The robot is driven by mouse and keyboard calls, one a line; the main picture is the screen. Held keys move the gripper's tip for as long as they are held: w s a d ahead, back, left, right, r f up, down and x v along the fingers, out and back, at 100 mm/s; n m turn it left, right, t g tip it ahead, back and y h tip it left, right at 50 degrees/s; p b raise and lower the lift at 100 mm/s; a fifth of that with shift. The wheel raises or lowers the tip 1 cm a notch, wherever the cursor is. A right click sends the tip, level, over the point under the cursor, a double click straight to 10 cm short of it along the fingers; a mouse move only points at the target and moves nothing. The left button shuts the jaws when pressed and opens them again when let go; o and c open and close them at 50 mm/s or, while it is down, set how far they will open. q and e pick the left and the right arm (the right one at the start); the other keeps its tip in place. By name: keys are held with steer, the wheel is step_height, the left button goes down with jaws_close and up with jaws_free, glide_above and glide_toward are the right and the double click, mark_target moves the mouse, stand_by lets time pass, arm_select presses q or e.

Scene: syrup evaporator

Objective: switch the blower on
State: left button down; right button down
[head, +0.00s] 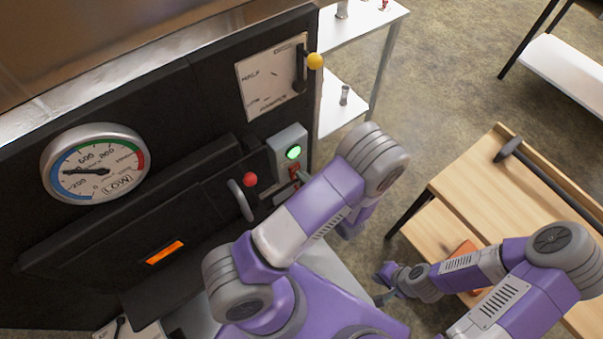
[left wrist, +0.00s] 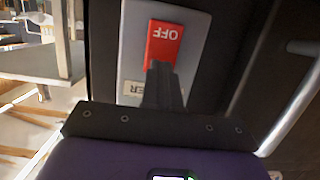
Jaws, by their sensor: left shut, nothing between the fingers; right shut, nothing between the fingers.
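The grey switch box (head: 287,141) is on the dark front panel, with a lit green round button (head: 293,152) above a red part (head: 294,171). In the left wrist view the red switch part (left wrist: 164,40) reads OFF upside down on the grey plate (left wrist: 194,62). A label (left wrist: 132,88) ending in "ER" is partly covered. My left gripper (left wrist: 161,68) is shut and empty, its fingertips over the red part's edge; I cannot tell whether they touch. In the head view my left forearm hides much of it. My right gripper (head: 383,284) is shut and empty, away from the panel.
Left of the box are a door handle with a red knob (head: 250,179) and a round gauge (head: 96,164). A lever with a yellow knob (head: 315,61) is above. A wooden table (head: 462,190) and a white shelf (head: 352,28) stand to the right, with open floor between.

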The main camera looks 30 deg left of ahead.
arm_select(q)
steer(key=d, duration=0.1)
steer(key=s+d, duration=0.1)
steer(key=d, duration=0.1)
steer(key=s+d, duration=0.1)
steer(key=d, duration=0.1)
steer(key=shift+s+d+p, duration=0.1)
steer(key=shift+d+p, duration=0.1)
steer(key=shift+p, duration=0.15)
step_height(320, 180, down, 8)
steer(key=w+d+m+h+p, duration=0.15)
steer(key=m+h+p, duration=0.3)
steer(key=h, duration=0.45)
steer(key=s+d+r+m+g+h+p, duration=0.2)
steer(key=s+d+m+g+h, duration=0.3)
steer(key=s+h, duration=0.4)
steer(key=shift+s+d+m, duration=0.75)
steer(key=shift+d, duration=0.2)
